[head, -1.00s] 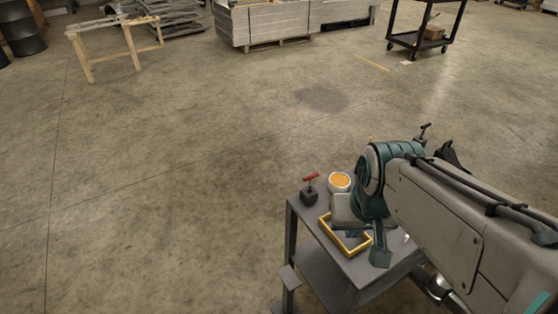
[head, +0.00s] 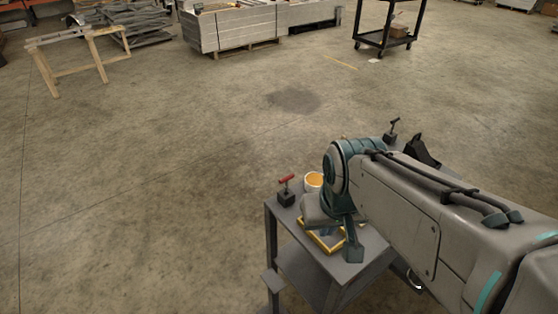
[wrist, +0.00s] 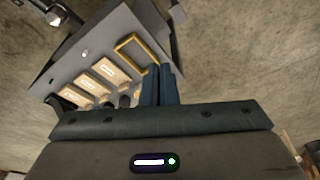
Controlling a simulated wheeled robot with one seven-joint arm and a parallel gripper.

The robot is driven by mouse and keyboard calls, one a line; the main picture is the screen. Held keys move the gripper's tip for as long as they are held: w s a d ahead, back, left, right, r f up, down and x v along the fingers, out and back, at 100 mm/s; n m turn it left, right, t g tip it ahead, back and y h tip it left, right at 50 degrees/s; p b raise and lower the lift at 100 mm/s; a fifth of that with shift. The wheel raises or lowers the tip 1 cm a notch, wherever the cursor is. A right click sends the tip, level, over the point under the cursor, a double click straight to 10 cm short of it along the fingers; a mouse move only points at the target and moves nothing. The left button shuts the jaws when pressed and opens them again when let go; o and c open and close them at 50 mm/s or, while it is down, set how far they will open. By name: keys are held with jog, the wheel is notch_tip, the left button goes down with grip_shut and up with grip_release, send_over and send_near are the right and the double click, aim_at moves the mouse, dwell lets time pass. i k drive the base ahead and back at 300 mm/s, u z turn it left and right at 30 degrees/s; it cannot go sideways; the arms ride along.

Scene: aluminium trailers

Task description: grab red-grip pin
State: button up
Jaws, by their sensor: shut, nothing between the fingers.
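The red-grip pin (head: 286,179) stands upright in a small dark block at the back left corner of the grey cart (head: 373,240). I cannot make it out in the wrist view. My gripper is to the right of the pin in the head view, over the cart near a yellow-rimmed tray (head: 334,248), and apart from the pin. In the wrist view my gripper's fingers (wrist: 160,70) are together and empty, and the yellow-rimmed tray (wrist: 121,43) lies just beyond them. My arm hides part of the cart top.
A second, dark-handled pin (head: 392,127) stands at the cart's far end. Several tan labelled boxes (wrist: 102,75) show on the cart in the wrist view. The floor left of the cart is clear.

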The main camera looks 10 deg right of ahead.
aim_at(285, 180)
jog(key=u, duration=1.6)
jog(key=i, duration=3.3)
jog(key=z, duration=4.8)
jog(key=i, duration=0.8)
